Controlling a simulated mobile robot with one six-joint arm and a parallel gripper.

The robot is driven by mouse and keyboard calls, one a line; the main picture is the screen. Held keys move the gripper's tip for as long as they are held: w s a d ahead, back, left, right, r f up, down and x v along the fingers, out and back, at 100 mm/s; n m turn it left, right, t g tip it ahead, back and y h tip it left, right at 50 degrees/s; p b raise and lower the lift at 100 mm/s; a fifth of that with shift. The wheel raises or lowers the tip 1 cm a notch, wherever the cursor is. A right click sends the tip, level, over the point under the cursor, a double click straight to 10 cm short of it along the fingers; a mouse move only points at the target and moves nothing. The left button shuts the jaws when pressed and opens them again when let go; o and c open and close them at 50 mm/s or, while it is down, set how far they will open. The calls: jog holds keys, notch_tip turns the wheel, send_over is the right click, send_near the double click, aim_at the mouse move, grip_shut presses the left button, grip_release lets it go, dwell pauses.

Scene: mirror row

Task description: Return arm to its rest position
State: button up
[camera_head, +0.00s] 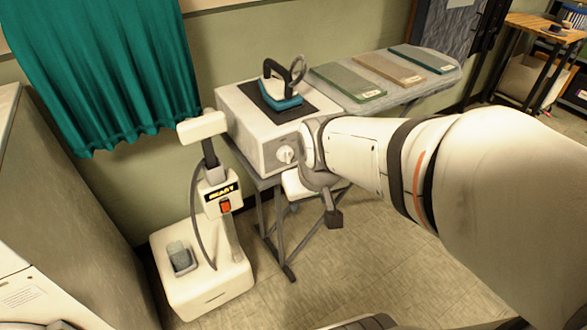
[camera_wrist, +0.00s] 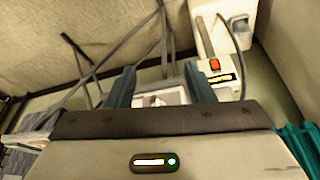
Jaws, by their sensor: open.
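My arm (camera_head: 360,155) reaches in from the right in the head view, its wrist in front of the white box with the knob. My gripper (camera_wrist: 161,90) shows in the wrist view with its two dark teal fingers wide apart. It is open and holds nothing. A white and grey thing shows behind the gap between the fingers; I cannot tell what it is. In the head view the fingers are mostly hidden below the wrist.
A white box (camera_head: 257,132) bears a teal iron (camera_head: 283,101) on a black mat. An ironing board (camera_head: 440,77) with three coloured slabs stands behind my arm. A white steamer (camera_head: 207,284) marked READY stands left, near a teal curtain (camera_head: 100,70). Floor (camera_head: 390,265) is clear below my arm.

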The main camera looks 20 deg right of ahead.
jog(key=shift+g, duration=0.8)
jog(key=s, duration=0.3)
jog(key=s+a+r, duration=0.1)
jog(key=shift+s, duration=0.25)
notch_tip(320, 180, up, 8)
jog(key=p, duration=0.7)
jog(key=shift+s+f, duration=0.15)
jog(key=shift+f, duration=0.05)
jog(key=shift+d, duration=0.1)
